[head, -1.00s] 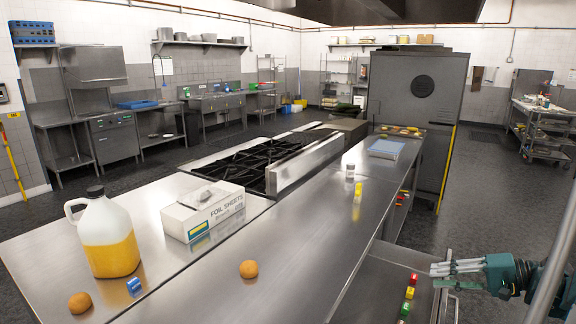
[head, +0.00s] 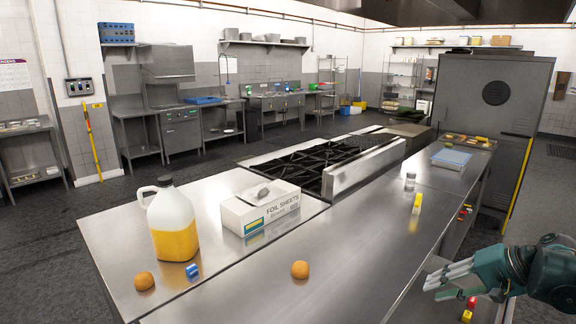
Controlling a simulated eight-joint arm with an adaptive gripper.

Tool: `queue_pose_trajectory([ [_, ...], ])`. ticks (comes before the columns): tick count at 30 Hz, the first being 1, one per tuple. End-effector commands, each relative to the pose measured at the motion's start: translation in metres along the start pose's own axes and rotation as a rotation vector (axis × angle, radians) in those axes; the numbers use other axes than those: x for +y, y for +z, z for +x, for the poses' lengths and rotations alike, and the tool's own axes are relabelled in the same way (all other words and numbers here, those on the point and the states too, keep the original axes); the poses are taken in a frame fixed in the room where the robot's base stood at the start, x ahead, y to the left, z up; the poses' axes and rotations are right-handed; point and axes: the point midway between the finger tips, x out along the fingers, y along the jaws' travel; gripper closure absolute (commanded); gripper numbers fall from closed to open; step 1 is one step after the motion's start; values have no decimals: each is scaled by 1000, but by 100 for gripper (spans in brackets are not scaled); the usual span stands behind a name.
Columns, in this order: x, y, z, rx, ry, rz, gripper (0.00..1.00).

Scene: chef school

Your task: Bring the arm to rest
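My gripper (head: 451,279) is at the lower right of the head view, at the end of my teal and dark arm. Its pale grey fingers point left, beside the right edge of the long steel counter (head: 345,262). The fingers overlap in this view, so I cannot tell whether they are open or shut. I see no object held between them. Small red and yellow blocks (head: 467,314) show just below the gripper, lower than the counter top.
The counter carries a jug of orange liquid (head: 172,226), a foil box (head: 261,208), two orange round items (head: 300,269), a blue block (head: 192,271), a yellow item (head: 417,203) and a jar (head: 410,182). A tall grey cabinet (head: 490,120) stands behind. Floor (head: 45,230) is open at left.

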Motion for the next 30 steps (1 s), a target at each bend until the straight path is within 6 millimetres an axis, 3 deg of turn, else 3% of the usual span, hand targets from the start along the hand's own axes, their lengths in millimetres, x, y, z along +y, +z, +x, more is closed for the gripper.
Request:
queue_pose_trajectory([
  [12,-43,65,16,21,148,-116,77],
  [30,-74,152,20,87,326,-332,77],
])
